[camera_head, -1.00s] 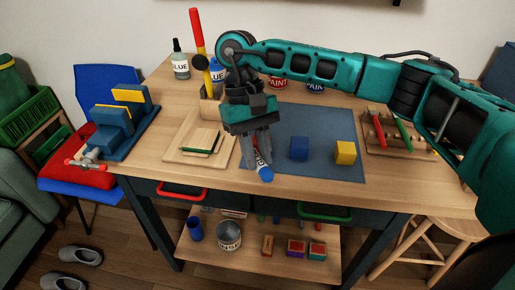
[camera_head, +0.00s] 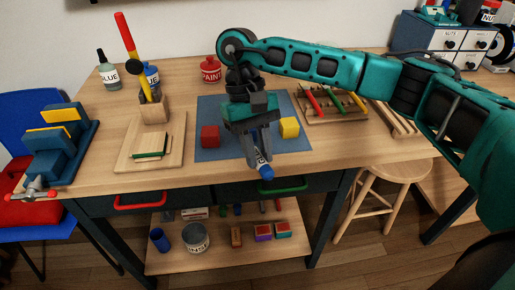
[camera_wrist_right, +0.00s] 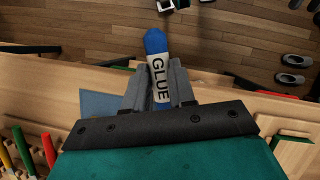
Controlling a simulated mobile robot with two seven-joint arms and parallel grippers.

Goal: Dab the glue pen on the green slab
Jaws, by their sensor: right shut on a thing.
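The green slab (camera_head: 150,154) lies on a pale wooden board (camera_head: 125,160) at the left of the table. It shows as a green edge under a thin pale wooden piece. A similar green edge shows at the right of the right wrist view (camera_wrist_right: 294,139). My right gripper (camera_head: 262,157) is shut on the glue pen (camera_wrist_right: 158,78). The pen has a white GLUE label and a blue end pointing away from the gripper. The gripper holds it above the front of the blue mat, well to the right of the slab and apart from it. My left gripper is not in view.
The blue mat (camera_head: 208,108) carries a red cube (camera_head: 210,136) and a yellow cube (camera_head: 289,127). A holder (camera_head: 153,108) with a hammer stands behind the board. A pegged rack (camera_head: 330,115) is at right. Red (camera_head: 140,201) and green (camera_head: 283,186) drawer handles stick out in front.

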